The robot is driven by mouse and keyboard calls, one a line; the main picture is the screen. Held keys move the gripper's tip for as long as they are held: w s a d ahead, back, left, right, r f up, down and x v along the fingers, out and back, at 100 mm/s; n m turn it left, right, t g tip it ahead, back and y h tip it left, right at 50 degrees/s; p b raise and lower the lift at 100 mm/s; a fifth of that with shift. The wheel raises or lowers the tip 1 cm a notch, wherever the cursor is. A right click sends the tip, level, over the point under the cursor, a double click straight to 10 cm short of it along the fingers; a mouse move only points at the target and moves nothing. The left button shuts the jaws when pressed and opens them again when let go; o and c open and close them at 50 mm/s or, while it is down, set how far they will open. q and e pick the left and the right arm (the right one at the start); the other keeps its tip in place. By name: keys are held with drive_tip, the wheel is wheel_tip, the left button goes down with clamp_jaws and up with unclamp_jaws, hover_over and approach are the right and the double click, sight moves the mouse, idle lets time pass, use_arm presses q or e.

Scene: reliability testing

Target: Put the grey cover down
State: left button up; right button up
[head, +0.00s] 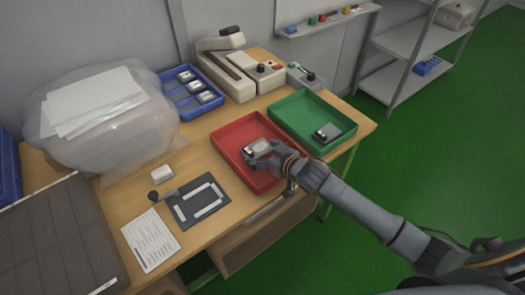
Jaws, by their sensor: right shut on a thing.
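My right gripper (262,154) reaches in from the lower right over the red tray (227,138). It is shut on a small light-grey piece, which I take to be the grey cover (258,146). The gripper's fingers hide part of the piece. I cannot tell whether it touches the tray floor or is held just above it. My left gripper is not in view.
A green tray (300,108) beside the red one holds a small dark-and-white device (327,132). A blue tray (184,101) holds several devices. A dark fixture (200,202), a paper sheet (150,240) and a bulky plastic bag (105,130) occupy the table's left part.

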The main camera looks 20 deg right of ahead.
drive_tip(key=shift+f, duration=0.15)
drive_tip(key=o, duration=1)
drive_tip(key=shift+r, duration=0.2)
drive_tip(key=v, duration=1.2)
drive_tip(key=shift+s+f, duration=0.1)
